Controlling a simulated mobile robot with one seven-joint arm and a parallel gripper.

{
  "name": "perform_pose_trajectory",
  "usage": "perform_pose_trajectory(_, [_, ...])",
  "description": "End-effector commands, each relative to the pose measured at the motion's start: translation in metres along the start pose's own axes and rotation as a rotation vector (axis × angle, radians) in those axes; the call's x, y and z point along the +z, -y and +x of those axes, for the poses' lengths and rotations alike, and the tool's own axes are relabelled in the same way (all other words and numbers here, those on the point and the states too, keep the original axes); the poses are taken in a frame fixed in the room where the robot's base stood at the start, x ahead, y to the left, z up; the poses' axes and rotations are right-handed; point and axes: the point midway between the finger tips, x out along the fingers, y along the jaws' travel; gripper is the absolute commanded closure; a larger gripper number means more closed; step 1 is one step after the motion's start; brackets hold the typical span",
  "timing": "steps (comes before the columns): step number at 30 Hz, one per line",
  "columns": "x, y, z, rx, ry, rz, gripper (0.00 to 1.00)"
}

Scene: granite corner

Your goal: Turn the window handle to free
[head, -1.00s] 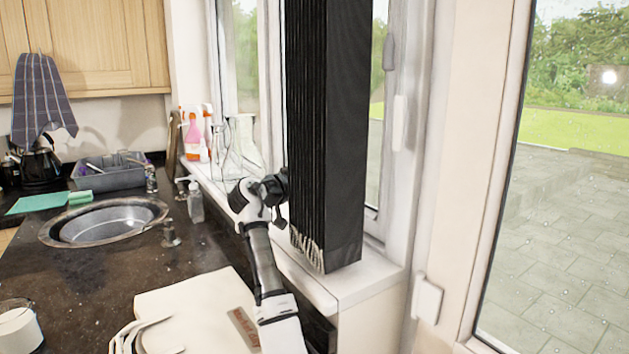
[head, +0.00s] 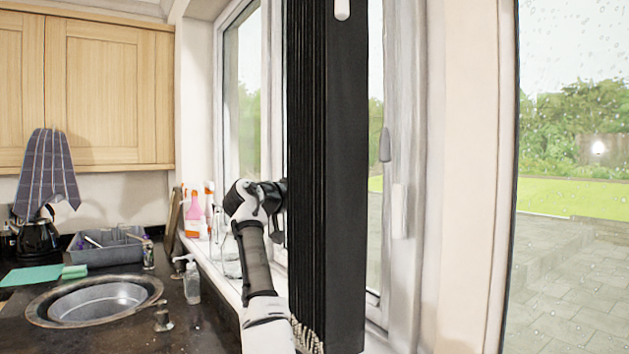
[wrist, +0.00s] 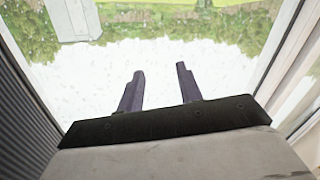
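In the head view a grey, handle-like piece (head: 385,145) hangs upright on the window frame, right of a black pleated blind. I cannot tell for sure that it is the task's window handle. My gripper's fingers are hidden behind the blind in the head view; only my wrist shows at its left edge. In the wrist view my gripper (wrist: 160,70) is open, with its two dark fingers apart and nothing between them. They point toward rain-dotted window glass (wrist: 215,62). No handle is visible in the wrist view.
The tall black blind (head: 345,190) stands close beside my wrist. A white piece (head: 399,210) sits on the frame below the grey one. Spray bottles (head: 193,215) and a clear bottle (head: 232,255) stand on the sill. A soap bottle (head: 191,282) and sink (head: 95,302) are left.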

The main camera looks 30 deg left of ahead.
Motion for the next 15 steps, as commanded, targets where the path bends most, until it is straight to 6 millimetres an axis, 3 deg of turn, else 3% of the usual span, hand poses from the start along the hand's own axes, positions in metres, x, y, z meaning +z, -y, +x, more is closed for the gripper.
perform_pose_trajectory(2, [-0.016, -0.005, -0.002, 0.001, 0.0, 0.0, 0.64])
perform_pose_trajectory(6, [-0.028, -0.007, -0.002, 0.001, -0.001, 0.0, 0.64])
perform_pose_trajectory(15, [-0.032, -0.008, -0.002, 0.001, 0.0, 0.0, 0.64])
